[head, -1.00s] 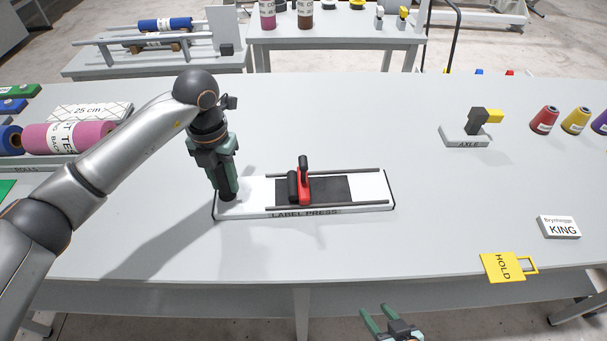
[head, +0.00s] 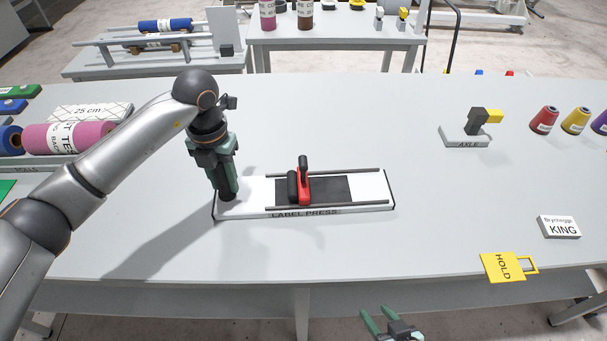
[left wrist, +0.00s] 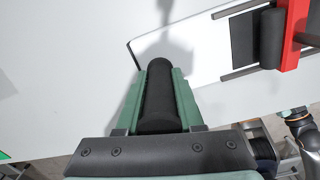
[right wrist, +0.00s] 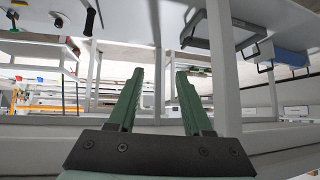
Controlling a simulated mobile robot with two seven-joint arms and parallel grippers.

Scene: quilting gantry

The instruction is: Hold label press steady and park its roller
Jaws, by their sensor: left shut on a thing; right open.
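The label press (head: 375,187) is a white board on the table with a dark pad between two rails. Its roller (head: 304,186), with a red frame and black handle, sits at the left part of the pad; its red frame also shows in the left wrist view (left wrist: 294,35). My left gripper (head: 229,194) is shut on a black upright post (left wrist: 159,95) at the left end of the press. My right gripper (head: 378,314) is open and empty, in front of the table's front edge and low; in the right wrist view its fingers (right wrist: 158,98) are apart with nothing between.
A grey axle stand (head: 465,140) stands at the back right. Thread cones (head: 544,120) are at the far right. A KING box (head: 559,227) and a yellow HOLD tag (head: 503,267) lie at the right front. The table between press and tag is clear.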

